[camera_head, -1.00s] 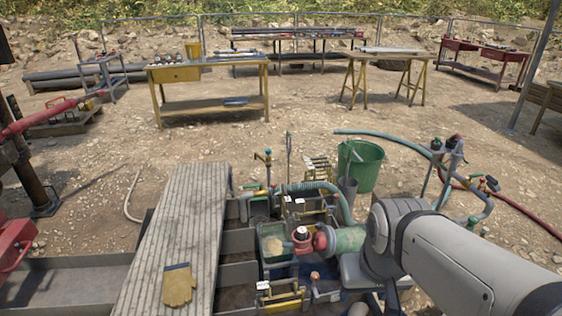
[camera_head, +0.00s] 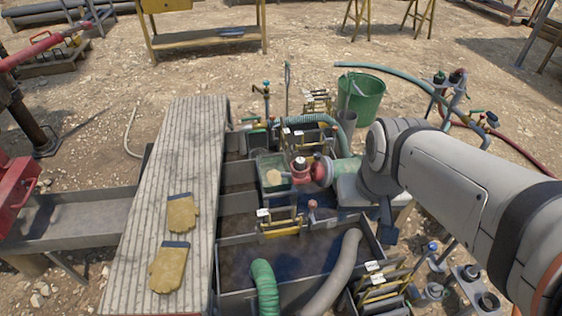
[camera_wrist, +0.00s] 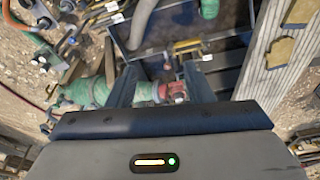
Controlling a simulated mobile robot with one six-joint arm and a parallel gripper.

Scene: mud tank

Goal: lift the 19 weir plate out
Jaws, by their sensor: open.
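My gripper (camera_wrist: 161,72) is open, its two dark fingers apart with nothing between them, above the tank area. In the head view it is mostly hidden by my arm. A plate with a yellow handle and white tag (camera_head: 281,225) stands across the tank (camera_head: 231,245) near its middle; it also shows in the wrist view (camera_wrist: 188,46). Another tagged plate (camera_head: 296,140) stands further back. Several similar plates (camera_head: 380,287) stand in a rack at the front right, also seen in the wrist view (camera_wrist: 107,17). The tag numbers are too small to read.
A green pump with a red fitting (camera_head: 318,172) stands by the tank, close to my gripper. A green hose (camera_head: 264,287) and a grey hose (camera_head: 337,272) enter the tank. A plank walkway (camera_head: 172,200) with two gloves runs along its left. A green bucket (camera_head: 366,98) stands behind.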

